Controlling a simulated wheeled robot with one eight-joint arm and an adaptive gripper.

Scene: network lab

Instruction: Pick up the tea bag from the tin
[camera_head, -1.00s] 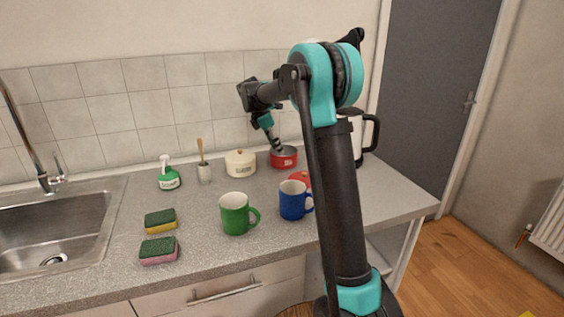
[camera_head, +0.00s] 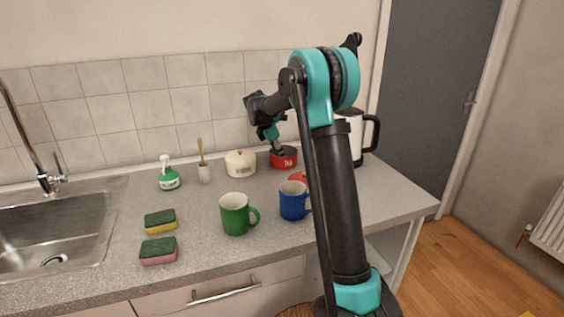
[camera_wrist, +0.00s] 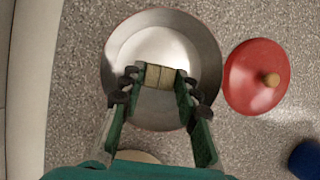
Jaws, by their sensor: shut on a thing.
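The red tin (camera_head: 284,157) stands open on the counter near the back wall, and its bare metal inside shows in the wrist view (camera_wrist: 195,50). A small tan tea bag (camera_wrist: 158,76) sits between my fingertips in the wrist view, over the tin's opening. My gripper (camera_head: 278,146) reaches down into the tin from above and is shut on the tea bag. The wrist view shows both fingers (camera_wrist: 156,82) on either side of it. The head view does not show the tea bag. I cannot tell whether the bag touches the tin's bottom.
The tin's red lid (camera_wrist: 257,77) lies right of it in the wrist view. A cream lidded pot (camera_head: 240,163) stands left of the tin. Blue (camera_head: 293,201) and green (camera_head: 235,214) mugs stand in front. A white kettle (camera_head: 357,136) stands behind my arm.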

